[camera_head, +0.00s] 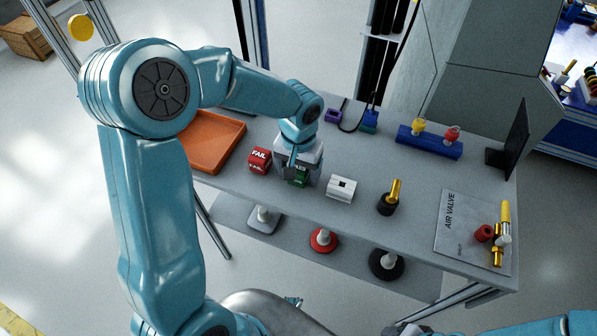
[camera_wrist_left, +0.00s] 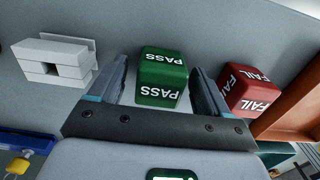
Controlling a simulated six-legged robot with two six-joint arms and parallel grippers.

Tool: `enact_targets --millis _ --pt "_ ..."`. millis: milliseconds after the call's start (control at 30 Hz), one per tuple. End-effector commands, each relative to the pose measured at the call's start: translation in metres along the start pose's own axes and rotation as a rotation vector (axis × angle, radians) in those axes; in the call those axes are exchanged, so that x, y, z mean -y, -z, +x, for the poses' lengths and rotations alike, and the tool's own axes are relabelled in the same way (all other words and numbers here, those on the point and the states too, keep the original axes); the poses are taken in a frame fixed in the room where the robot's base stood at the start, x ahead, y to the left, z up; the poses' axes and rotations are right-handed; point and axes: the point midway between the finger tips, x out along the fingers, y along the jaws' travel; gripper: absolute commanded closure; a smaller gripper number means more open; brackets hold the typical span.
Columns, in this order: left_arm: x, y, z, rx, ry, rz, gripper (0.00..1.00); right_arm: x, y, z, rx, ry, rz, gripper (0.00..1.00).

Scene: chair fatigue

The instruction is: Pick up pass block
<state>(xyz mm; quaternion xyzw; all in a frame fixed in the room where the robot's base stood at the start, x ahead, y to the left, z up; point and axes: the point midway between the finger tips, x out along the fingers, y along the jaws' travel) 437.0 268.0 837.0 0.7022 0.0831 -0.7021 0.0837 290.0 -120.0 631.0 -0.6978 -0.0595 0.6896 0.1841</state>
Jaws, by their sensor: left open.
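The green pass block (camera_head: 298,177) sits on the grey table, partly hidden by my left gripper in the head view. It shows fully in the left wrist view (camera_wrist_left: 161,78), with white PASS lettering on two faces. My left gripper (camera_wrist_left: 160,85) is open, with one finger on each side of the pass block and a visible gap at each side. In the head view my left gripper (camera_head: 297,165) reaches down from above over the block. The red fail block (camera_head: 260,160) stands just left of it; in the left wrist view it is close beside one finger (camera_wrist_left: 249,90).
An orange tray (camera_head: 212,143) lies left of the fail block. A white slotted block (camera_head: 341,189) and a black holder with a yellow piece (camera_head: 388,203) stand to the right. An air valve sheet (camera_head: 462,232) with parts lies at the right end. A blue rack (camera_head: 430,142) stands behind.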

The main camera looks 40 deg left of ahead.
Motion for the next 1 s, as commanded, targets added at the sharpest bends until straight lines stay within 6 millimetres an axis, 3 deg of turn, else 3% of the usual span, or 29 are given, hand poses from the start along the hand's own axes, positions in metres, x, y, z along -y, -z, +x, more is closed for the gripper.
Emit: enact_targets --millis 33,167,200,467,667,867,1000 --pt "0.000 0.000 0.000 0.000 0.000 0.000 0.32 0.000 0.000 0.000 0.000 0.000 0.000 0.57" --pt "0.000 0.000 0.000 0.000 0.000 0.001 0.74 0.000 0.000 0.000 0.000 0.000 0.000 0.57" --pt "0.000 0.000 0.000 0.000 0.000 0.001 0.80 0.000 0.000 0.000 0.000 0.000 0.000 0.57" --pt "0.000 0.000 -0.001 0.000 0.000 0.001 0.80 0.000 0.000 0.000 0.000 0.000 0.000 0.57" --pt "0.000 0.001 -0.017 -0.004 0.001 0.002 0.80 0.001 0.000 -0.002 0.000 0.000 0.000 0.57" --pt "-0.001 0.001 -0.063 -0.008 -0.001 0.001 0.80 0.002 0.000 -0.006 0.000 0.000 0.000 0.57" --pt "-0.001 0.001 -0.109 -0.008 -0.001 0.001 0.80 0.004 0.000 -0.011 0.000 0.000 0.000 0.57"
